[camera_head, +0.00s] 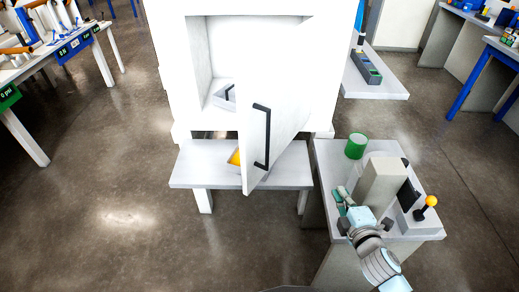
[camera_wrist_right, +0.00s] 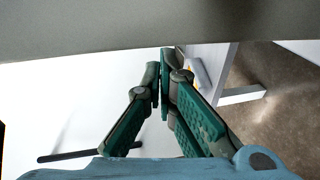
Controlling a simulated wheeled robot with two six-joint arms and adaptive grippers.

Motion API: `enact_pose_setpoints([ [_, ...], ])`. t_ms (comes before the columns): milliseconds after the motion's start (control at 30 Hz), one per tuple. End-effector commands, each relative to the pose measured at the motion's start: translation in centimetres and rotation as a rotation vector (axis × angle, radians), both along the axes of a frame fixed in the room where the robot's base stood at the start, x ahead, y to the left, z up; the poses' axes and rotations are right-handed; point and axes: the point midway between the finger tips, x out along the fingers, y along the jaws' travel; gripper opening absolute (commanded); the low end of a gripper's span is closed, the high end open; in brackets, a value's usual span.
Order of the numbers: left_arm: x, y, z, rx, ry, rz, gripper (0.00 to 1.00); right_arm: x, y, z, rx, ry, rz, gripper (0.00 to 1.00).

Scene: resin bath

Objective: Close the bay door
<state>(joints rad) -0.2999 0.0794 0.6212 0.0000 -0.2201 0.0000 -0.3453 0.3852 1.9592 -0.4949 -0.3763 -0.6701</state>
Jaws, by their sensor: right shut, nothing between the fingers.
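The bay door (camera_head: 275,134) is a white panel standing open at the front of the white cabinet (camera_head: 172,70). It swings out toward me and carries a long black handle (camera_head: 267,137). In the right wrist view a dark bar like the handle (camera_wrist_right: 85,154) shows low on the left against a white surface. My right gripper (camera_head: 341,193) is right of the door and apart from it, over the edge of the right-hand table. Its green fingers (camera_wrist_right: 161,75) are together and empty. My left gripper is in neither view.
The open bay holds a tray (camera_head: 224,97). A white bench (camera_head: 205,168) stands below, with a tray holding something yellow (camera_head: 234,157) partly behind the door. The right table (camera_head: 330,158) bears a green cylinder (camera_head: 356,146), a grey box (camera_head: 381,184) and a yellow-knobbed lever (camera_head: 431,201).

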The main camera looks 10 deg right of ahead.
Motion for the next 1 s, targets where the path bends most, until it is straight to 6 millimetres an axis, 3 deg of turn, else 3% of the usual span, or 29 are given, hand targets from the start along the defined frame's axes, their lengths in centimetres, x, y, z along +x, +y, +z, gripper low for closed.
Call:
enact_pose_setpoints([
  [33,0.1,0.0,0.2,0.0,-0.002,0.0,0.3,1.5,0.8,3.0,-0.186,-0.09,0.117,0.0],
  [100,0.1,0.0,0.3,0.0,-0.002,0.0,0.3,2.9,3.1,7.0,-0.5,-0.231,0.306,0.0],
  [200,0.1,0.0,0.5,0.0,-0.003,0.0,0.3,3.0,6.7,10.4,-0.897,-0.413,0.532,0.0],
  [300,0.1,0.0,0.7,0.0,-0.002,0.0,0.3,1.9,9.7,11.4,-1.252,-0.567,0.733,0.0],
  [400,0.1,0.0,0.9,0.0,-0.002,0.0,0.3,0.8,11.2,11.0,-1.466,-0.665,0.862,0.0],
  [567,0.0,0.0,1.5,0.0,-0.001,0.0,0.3,1.4,12.5,11.0,-1.515,-0.694,0.891,0.0],
  [1000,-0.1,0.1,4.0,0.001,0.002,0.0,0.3,7.9,19.0,11.1,-1.507,-0.691,0.891,0.0],
])
